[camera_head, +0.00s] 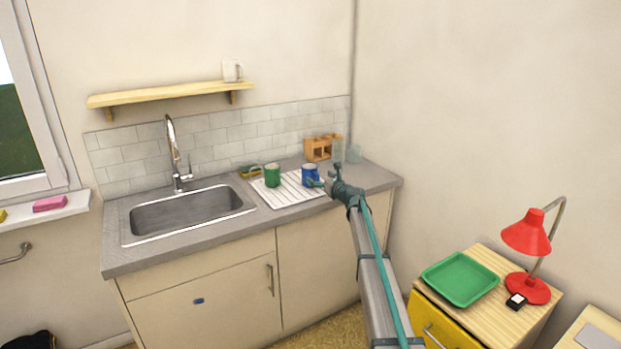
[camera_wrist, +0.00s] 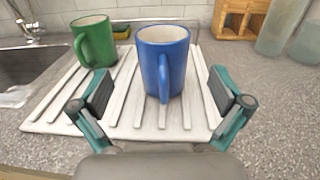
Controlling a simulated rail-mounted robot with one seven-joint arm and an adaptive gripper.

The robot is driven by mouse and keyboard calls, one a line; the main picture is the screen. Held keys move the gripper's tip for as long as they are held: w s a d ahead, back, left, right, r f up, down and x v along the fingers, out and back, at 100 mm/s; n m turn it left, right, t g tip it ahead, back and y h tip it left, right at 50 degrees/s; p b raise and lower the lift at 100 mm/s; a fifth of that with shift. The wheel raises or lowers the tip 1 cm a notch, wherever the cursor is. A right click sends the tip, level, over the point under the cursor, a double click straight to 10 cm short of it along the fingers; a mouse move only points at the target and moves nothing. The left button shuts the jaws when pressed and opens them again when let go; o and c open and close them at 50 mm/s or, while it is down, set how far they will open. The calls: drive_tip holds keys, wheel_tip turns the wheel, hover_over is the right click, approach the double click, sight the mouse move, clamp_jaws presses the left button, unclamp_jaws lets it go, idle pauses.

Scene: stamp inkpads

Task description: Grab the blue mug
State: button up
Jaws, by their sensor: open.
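The blue mug (camera_wrist: 163,62) stands upright on the white ribbed drying mat (camera_wrist: 150,119), its handle turned toward my gripper. In the head view the blue mug (camera_head: 309,173) is on the right part of the mat (camera_head: 284,196), partly hidden by my gripper. My gripper (camera_wrist: 161,95) is open and empty, its two fingers apart on either side of the picture with the mug between and beyond them. In the head view my gripper (camera_head: 327,182) is at the mat's right edge, close to the mug.
A green mug (camera_wrist: 93,42) stands left of the blue one on the mat. The sink (camera_head: 190,212) is further left. A wooden holder (camera_wrist: 240,20) and glass jars (camera_wrist: 290,30) stand at the back right. A white mug (camera_head: 232,71) sits on the wall shelf (camera_head: 170,94).

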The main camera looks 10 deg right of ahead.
sight(314, 174)
drive_tip(key=shift+d+p+x, duration=0.2)
drive_tip(key=shift+p+x, duration=0.45)
drive_tip(key=shift+x, duration=2.9)
drive_tip(key=shift+f, duration=0.15)
drive_tip(key=shift+c, duration=0.2)
drive_tip(key=c, duration=1.4)
drive_tip(key=shift+c, duration=0.2)
